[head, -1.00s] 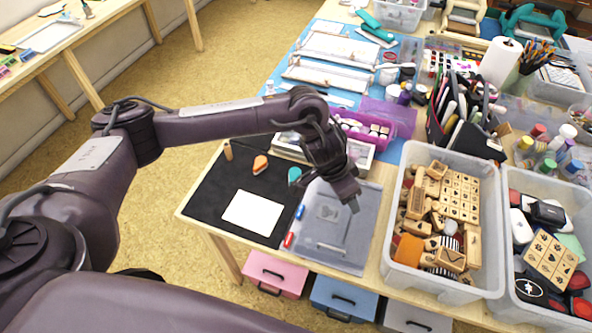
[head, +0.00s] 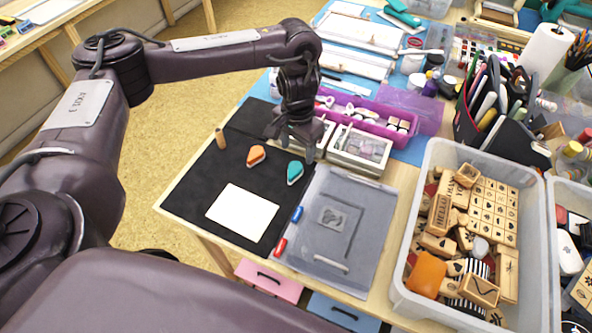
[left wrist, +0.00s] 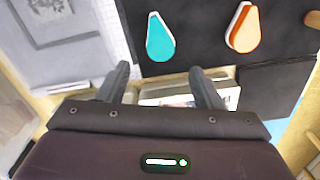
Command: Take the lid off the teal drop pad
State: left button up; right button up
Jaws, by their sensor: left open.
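The teal drop pad (head: 295,172) lies on the black mat (head: 190,195) near its right edge, with a white lower edge showing. It also shows in the left wrist view (left wrist: 160,40). An orange drop pad (head: 256,155) lies to its left on the mat. My left gripper (head: 291,150) is open and empty, above the back of the mat beyond the teal pad. In the left wrist view its two fingers (left wrist: 165,82) are spread, and the teal pad is apart from them. My right gripper is not in view.
A white card (head: 243,212) lies on the mat. A grey clear stamp platform (head: 345,225) is at right, with blue and red clips on its edge. White boxes (head: 362,148) stand behind. A clear bin of wooden stamps (head: 405,270) is farther right.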

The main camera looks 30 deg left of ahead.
aim_at(296, 166)
pick_arm(q)
jog(key=f, duration=0.1)
jog(key=f+b, duration=0.1)
jog(key=f, duration=0.3)
jog(key=shift+s+a+b, duration=0.1)
jog(key=shift+s+b, duration=0.3)
jog(key=shift+f, duration=0.25)
jog(key=c, duration=1.1)
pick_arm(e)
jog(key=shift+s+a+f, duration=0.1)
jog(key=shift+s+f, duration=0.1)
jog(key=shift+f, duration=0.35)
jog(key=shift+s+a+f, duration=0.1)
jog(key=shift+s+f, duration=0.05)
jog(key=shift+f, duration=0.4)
